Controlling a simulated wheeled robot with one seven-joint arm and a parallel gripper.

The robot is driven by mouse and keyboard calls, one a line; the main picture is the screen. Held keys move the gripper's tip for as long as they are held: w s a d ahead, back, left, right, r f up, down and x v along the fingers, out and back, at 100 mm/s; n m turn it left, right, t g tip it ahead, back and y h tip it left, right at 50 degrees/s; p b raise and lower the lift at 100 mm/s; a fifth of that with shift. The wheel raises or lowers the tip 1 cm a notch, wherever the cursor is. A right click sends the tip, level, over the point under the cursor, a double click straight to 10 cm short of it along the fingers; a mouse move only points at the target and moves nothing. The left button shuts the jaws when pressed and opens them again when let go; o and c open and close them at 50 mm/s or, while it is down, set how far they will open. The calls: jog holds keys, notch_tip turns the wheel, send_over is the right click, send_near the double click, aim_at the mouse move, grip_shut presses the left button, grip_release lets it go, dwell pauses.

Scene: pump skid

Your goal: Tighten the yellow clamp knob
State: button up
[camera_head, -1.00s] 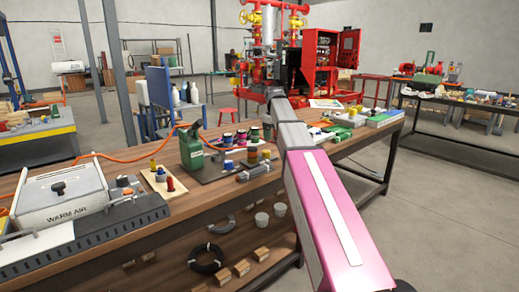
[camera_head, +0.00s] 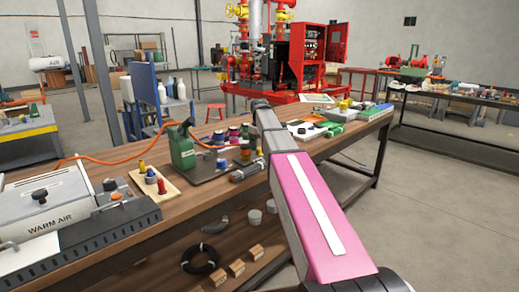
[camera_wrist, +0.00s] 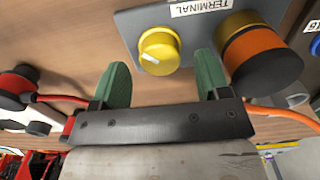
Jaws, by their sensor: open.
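In the wrist view a round yellow knob (camera_wrist: 159,50) with a white pointer mark sits on a grey box labelled TERMINAL (camera_wrist: 125,20). My gripper (camera_wrist: 162,72) has two green fingers, spread apart and empty. The fingers lie to either side of the yellow knob in the picture, and I see no contact. I cannot tell how far the fingertips are from the box. An orange and black knob (camera_wrist: 260,55) is beside the right finger. In the head view my arm hides the gripper, and I cannot make out this yellow knob there.
The wooden workbench (camera_head: 150,222) holds a WARM AIR unit (camera_head: 45,200), a board with small coloured knobs (camera_head: 150,180) and a green device (camera_head: 182,150). Open floor lies right of the bench.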

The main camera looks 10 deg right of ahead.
jog(key=shift+f, duration=1.05)
jog(key=c, duration=0.9)
